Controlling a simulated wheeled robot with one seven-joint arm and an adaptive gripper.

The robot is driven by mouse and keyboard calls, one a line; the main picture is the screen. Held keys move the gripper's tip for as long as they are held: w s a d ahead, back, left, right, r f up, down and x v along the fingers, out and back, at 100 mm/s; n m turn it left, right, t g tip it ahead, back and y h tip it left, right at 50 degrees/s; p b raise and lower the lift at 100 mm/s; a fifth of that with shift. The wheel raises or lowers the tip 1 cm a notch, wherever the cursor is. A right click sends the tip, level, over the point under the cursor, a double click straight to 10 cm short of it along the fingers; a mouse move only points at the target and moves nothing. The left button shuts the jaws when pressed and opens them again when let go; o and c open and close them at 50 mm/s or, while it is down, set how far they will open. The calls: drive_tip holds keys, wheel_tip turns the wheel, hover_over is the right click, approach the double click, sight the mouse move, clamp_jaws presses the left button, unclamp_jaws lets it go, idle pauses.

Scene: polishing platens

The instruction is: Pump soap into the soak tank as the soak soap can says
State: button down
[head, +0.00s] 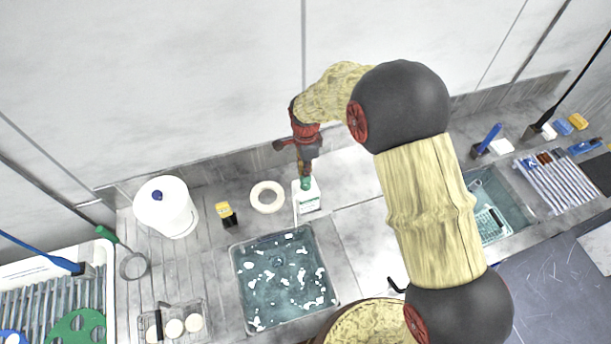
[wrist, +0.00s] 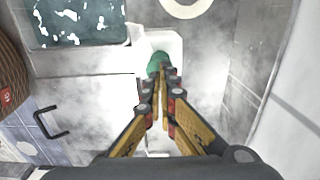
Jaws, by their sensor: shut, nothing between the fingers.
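The white soap can (head: 307,198) with a green pump top (head: 306,183) stands on the counter behind the soak tank. The soak tank (head: 241,290) holds bluish water with white foam patches. My gripper (head: 306,172) is shut and points down, its fingertips at the pump top. In the wrist view my gripper (wrist: 165,75) covers part of the green pump top (wrist: 157,63), and the white can (wrist: 172,45) shows around it. The can's spout points toward the tank. I cannot tell whether the fingertips press on the pump. The can's label is too small to read.
A second basin (head: 500,206) and a rack of rods (head: 558,181) are at the right. The wall is close behind.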

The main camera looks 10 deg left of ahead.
drive_tip(key=shift+f, duration=0.2)
drive_tip(key=shift+f+b, duration=0.35)
drive_tip(key=shift+f+b, duration=0.6)
drive_tip(key=shift+f, duration=0.65)
drive_tip(key=shift+r, duration=0.15)
drive_tip(key=shift+r+p, duration=0.7)
drive_tip(key=shift+r, duration=0.95)
